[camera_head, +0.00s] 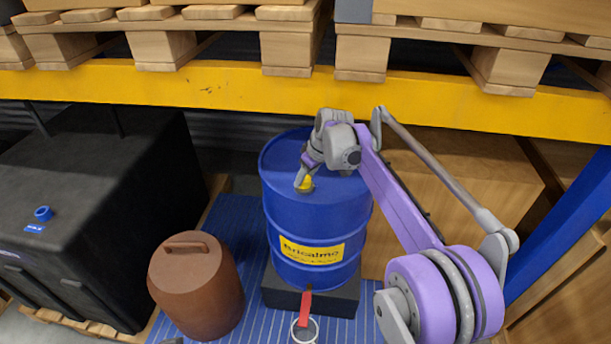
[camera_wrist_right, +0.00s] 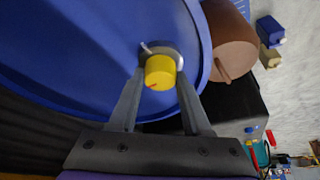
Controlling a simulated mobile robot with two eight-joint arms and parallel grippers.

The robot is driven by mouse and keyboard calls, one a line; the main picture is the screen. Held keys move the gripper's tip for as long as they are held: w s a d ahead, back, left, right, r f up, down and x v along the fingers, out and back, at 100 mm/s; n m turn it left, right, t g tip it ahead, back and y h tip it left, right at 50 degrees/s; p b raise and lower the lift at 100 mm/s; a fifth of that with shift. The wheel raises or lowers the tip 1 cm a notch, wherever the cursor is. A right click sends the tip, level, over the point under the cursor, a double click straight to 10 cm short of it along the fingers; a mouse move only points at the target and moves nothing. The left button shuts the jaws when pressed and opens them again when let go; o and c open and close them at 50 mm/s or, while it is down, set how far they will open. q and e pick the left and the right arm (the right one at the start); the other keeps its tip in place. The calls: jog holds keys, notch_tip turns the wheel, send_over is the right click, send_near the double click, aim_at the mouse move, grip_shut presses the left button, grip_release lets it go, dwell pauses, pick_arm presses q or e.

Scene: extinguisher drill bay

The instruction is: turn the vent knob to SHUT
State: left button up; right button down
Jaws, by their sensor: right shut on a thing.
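The yellow vent knob (camera_head: 307,184) sits on top of the blue drum (camera_head: 315,228), near the left side of its lid. In the right wrist view the knob (camera_wrist_right: 160,72) has a small red mark on its lower left edge and a grey base plate behind it with a pale pointer. No SHUT lettering can be read. My right gripper (camera_head: 302,178) reaches down from above and is shut on the knob, with one finger on each side in the wrist view (camera_wrist_right: 160,78). My left gripper is not in view.
A yellow rack beam (camera_head: 200,86) with wooden pallets above runs close behind the drum. A brown lidded canister (camera_head: 197,290) stands front left. A black tank (camera_head: 100,180) with a blue cap is at left. A red strip and white ring (camera_head: 304,328) are in front.

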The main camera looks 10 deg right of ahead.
jog(key=shift+c, duration=1.8)
grip_release()
jog(key=v, duration=1.1)
jog(key=shift+s+f, duration=0.1)
